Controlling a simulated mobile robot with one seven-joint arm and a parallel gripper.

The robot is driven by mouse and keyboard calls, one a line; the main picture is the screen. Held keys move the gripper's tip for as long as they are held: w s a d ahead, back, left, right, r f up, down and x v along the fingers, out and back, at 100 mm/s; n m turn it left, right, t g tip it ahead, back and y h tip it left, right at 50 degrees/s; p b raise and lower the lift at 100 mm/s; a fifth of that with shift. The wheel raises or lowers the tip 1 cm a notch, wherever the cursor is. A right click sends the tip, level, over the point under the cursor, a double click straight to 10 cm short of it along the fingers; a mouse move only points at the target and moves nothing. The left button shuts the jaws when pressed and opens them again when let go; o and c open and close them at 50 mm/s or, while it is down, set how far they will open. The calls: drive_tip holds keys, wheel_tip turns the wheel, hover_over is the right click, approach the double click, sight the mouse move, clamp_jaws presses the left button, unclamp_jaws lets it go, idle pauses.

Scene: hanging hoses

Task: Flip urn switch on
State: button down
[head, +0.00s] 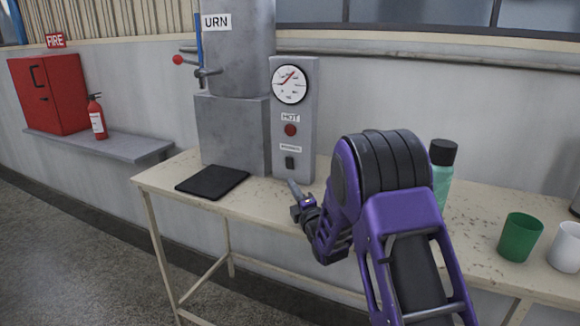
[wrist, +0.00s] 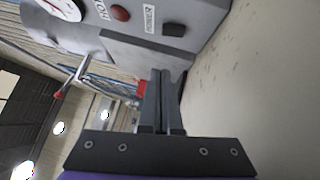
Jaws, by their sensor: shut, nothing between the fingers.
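The urn (head: 235,50) is a grey metal cylinder with an URN label, on a grey block on the table. A grey control panel (head: 309,110) stands to its right. The black urn switch (head: 290,163) is low on the panel, below a red lamp (head: 291,130) and a HOT label. The switch also shows in the wrist view (wrist: 174,29); I cannot tell its position. My gripper (head: 292,183) is shut and empty, just below the switch in the head view. In the wrist view its fingertips (wrist: 166,73) appear apart from the switch.
A black mat (head: 212,182) lies on the table (head: 258,204) in front of the urn. A green bottle (head: 441,180), a green cup (head: 520,237) and a white cup (head: 563,247) stand to the right. A red-knobbed lever (head: 187,62) sticks out left of the urn.

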sight(288, 159)
drive_tip(key=x, duration=0.6)
drive_tip(key=shift+w+a+r, duration=0.1)
drive_tip(key=shift+w, duration=0.2)
drive_tip(key=w, duration=0.2)
drive_tip(key=w+d, duration=0.1)
drive_tip(key=shift+w+r, duration=0.5)
drive_tip(key=shift+w, duration=0.15)
drive_tip(key=shift+w+r+p, duration=0.15)
drive_tip(key=shift+r+p, duration=0.1)
drive_tip(key=shift+p, duration=0.2)
drive_tip(key=shift+w+d+r+m+g+h+p, duration=0.1)
drive_tip(key=shift+w+r+m+g+h+p, duration=0.15)
drive_tip(key=shift+m+p, duration=0.25)
drive_tip(key=shift+w+d+r+m+g+h+p, duration=0.15)
drive_tip(key=shift+m+g+h+p, duration=0.1)
drive_tip(key=shift+m+g+p, duration=0.15)
drive_tip(key=shift+s+f+b, duration=0.15)
drive_tip(key=shift+f+b, duration=0.15)
drive_tip(key=shift+f, duration=0.15)
drive_tip(key=shift+a, duration=0.1)
